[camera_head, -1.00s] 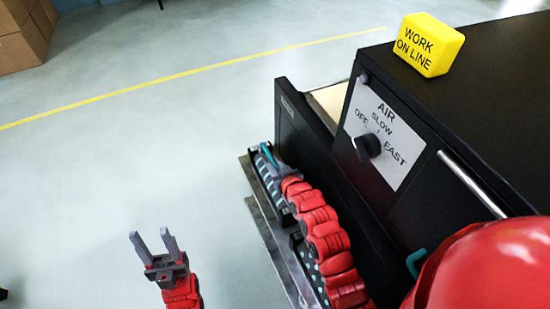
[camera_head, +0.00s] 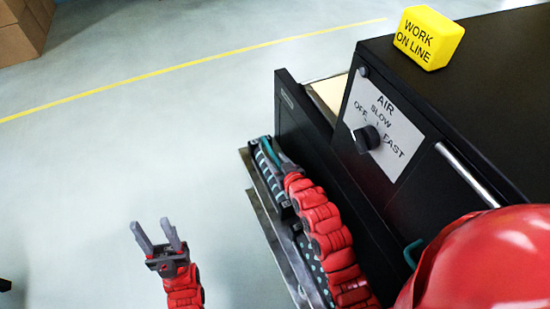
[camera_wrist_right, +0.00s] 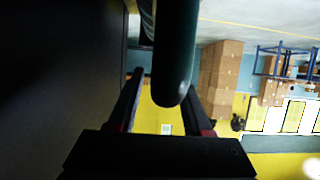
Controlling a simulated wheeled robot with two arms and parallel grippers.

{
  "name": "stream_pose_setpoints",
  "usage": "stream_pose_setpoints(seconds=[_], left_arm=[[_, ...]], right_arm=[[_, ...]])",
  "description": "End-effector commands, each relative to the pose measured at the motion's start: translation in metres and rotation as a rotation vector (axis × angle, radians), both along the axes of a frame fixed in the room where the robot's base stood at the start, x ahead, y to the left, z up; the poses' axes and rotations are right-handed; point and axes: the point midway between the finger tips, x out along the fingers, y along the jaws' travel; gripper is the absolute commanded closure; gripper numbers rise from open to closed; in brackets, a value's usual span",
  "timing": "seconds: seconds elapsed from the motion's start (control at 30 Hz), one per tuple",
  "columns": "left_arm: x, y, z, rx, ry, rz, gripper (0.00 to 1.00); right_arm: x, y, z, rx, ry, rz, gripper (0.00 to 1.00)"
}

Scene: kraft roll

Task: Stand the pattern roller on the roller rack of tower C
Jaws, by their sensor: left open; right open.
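A dark roller with teal stripes (camera_head: 264,168) sits on a metal ledge (camera_head: 247,157) along the black cabinet's left side. A second roller, dark with teal dots (camera_head: 312,268), sits nearer on the same side, partly behind my right arm. My right gripper (camera_head: 276,150) is at the striped roller's far end, by a teal handle. In the right wrist view, a dark teal rod (camera_wrist_right: 174,60) hangs between the open fingers of my right gripper (camera_wrist_right: 165,76); contact cannot be told. My left gripper (camera_head: 155,232) is open and empty over the floor. No tower C label is readable.
The black cabinet (camera_head: 460,110) bears an AIR dial (camera_head: 367,138) and a yellow WORK ON LINE block (camera_head: 430,38). Its drawer-like front (camera_head: 300,130) stands out. A large red dome (camera_head: 490,265) fills the lower right. The floor at left is clear.

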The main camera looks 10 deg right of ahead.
Motion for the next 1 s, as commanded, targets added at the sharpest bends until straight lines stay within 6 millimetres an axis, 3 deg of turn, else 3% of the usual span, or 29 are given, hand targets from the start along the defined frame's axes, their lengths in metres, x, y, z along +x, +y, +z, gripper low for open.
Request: stream_pose_setpoints(seconds=[0.37,0.87,1.0], left_arm=[[0.0,0.0,0.019,0.0,0.0,0.0,0.5],[0.0,0.0,0.018,0.0,0.0,0.0,0.5],[0.0,0.0,0.026,0.0,0.0,0.0,0.5]], right_arm=[[-0.052,-0.011,0.022,0.0,0.005,-0.002,0.5],[-0.054,-0.011,0.022,0.0,0.003,0.0,0.5],[-0.054,-0.011,0.03,0.0,0.003,0.0,0.5]])
